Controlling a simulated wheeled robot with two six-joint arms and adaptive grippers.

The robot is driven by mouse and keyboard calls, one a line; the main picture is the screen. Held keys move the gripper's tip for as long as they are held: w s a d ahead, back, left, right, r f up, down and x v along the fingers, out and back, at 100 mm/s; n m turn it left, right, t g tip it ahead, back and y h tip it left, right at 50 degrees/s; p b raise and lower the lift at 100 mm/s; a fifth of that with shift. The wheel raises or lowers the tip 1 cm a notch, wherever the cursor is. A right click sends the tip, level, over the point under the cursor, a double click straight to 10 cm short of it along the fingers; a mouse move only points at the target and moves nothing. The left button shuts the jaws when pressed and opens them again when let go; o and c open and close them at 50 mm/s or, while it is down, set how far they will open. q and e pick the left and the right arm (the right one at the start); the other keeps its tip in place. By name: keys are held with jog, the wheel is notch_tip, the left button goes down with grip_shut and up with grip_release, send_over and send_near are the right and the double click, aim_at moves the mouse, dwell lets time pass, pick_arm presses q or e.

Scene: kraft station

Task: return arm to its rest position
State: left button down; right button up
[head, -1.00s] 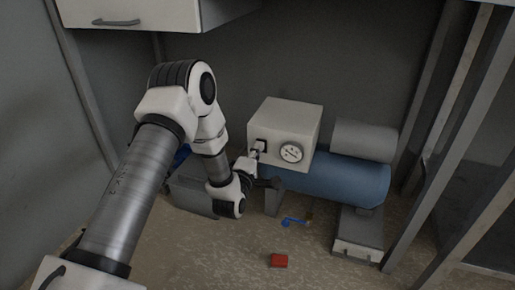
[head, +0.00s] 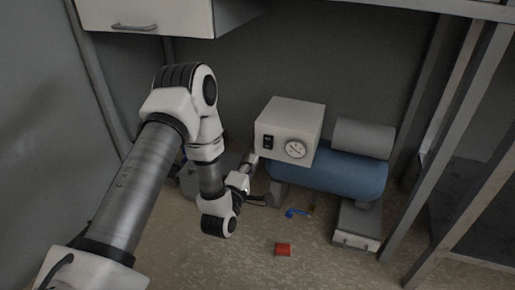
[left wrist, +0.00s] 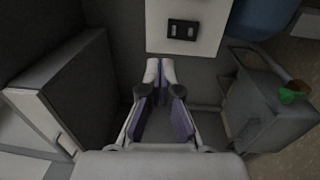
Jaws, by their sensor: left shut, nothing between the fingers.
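My left arm comes in from the left in the head view. Its gripper (head: 252,161) is just below and left of the white control box (head: 290,120), apart from the black switch (head: 268,142) on its front. In the left wrist view the gripper's fingertips (left wrist: 160,68) are together with nothing between them. The white box (left wrist: 207,14) and the switch (left wrist: 182,31) show beyond the tips. My right gripper is not in view.
A red block (head: 283,250) and a blue item (head: 294,213) lie on the floor. A cabinet (head: 150,14) hangs at upper left. Grey posts (head: 450,130) stand at right.

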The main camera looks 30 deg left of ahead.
pick_arm(q)
jog(key=shift+v, duration=1.25)
jog(key=shift+r, duration=0.2)
jog(key=s+d+f+m+g+h+p, duration=0.45)
jog(key=s+d+f+m+g, duration=0.3)
jog(key=d+f, duration=0.25)
jog(key=s+d+f+m+g+p, duration=0.1)
jog(key=s+f+m+g, duration=0.4)
jog(key=s, duration=0.5)
jog(key=s+d+f+m+g, duration=0.1)
jog(key=s+f+m+g, duration=0.2)
jog(key=s+m+g, duration=0.6)
notch_tip(320, 180, up, 38)
jog(key=s+n+t+p, duration=0.1)
jog(key=s+t+p, duration=0.1)
jog(key=p, duration=3.6)
jog(key=shift+f+t, duration=0.2)
jog(key=shift+t, duration=0.35)
jog(key=shift+s+d, duration=0.1)
jog(key=shift+s, duration=0.05)
